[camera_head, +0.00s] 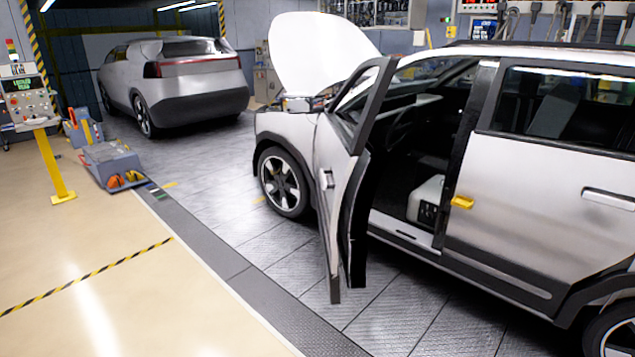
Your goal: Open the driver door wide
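The driver door (343,195) of the near silver car (555,185) stands swung far out from the body, seen nearly edge-on. Its outer handle (327,179) shows on the side facing left. The door opening is exposed, with a light-coloured seat or box (426,200) and the dark dashboard inside. A yellow piece (462,202) sits at the rear edge of the opening. Neither of my grippers shows in the head view.
The near car's white hood (318,52) is raised. A second silver car (178,82) stands at the back left. A yellow-posted control panel (33,110) and a low grey unit (112,163) stand at left. The beige floor (90,285) in front is clear.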

